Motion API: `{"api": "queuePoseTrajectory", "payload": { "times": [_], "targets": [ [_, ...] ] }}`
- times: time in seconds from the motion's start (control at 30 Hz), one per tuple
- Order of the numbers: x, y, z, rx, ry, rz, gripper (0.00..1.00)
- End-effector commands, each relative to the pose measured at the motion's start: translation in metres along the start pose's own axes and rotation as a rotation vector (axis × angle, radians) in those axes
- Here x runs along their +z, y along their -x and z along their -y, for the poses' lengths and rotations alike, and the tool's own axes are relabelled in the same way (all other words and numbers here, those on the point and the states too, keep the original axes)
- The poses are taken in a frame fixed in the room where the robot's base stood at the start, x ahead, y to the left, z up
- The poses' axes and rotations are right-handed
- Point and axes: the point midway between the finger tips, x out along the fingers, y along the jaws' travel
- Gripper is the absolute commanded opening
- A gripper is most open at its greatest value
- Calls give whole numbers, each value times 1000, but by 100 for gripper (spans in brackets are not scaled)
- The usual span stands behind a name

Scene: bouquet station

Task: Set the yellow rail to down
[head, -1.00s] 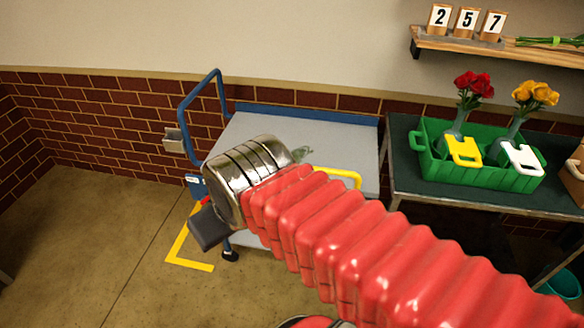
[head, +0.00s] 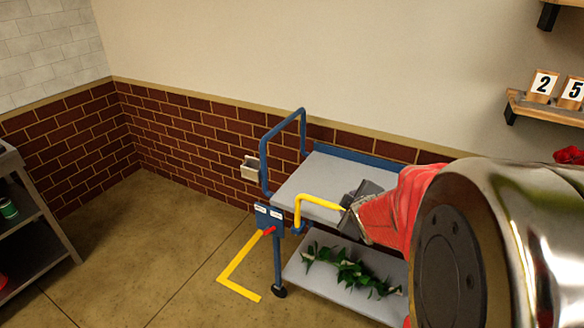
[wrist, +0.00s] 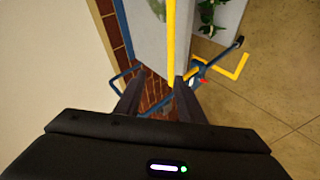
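The yellow rail (head: 322,202) runs along the front of the cart's upper deck (head: 300,182). It stands raised above the deck's edge, with its left end bent down towards the blue frame. My gripper (head: 352,205) is at the right part of the rail, and its body hides the rest of it. In the wrist view the yellow rail (wrist: 170,45) runs down from the top edge towards the gap between my fingers (wrist: 157,82), nearer the right finger. The fingers are apart. I cannot tell whether they touch the rail.
A blue box with a red lever (head: 268,229) sits at the cart's left corner, below the blue handle (head: 264,160). Leafy greenery (head: 350,272) lies on the lower deck. A grey shelf unit (head: 35,225) stands at far left. The floor between is clear.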

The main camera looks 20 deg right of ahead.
Motion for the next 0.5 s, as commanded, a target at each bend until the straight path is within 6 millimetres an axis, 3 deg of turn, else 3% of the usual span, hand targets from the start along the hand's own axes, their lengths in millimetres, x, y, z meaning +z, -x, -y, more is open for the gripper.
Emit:
{"api": "queuePoseTrajectory", "payload": {
  "times": [0.2, 0.5],
  "targets": [
    [39, -40, -4, 42, 158, -63, 36],
    [87, -73, 7, 110, 334, -189, 36]
  ]
}}
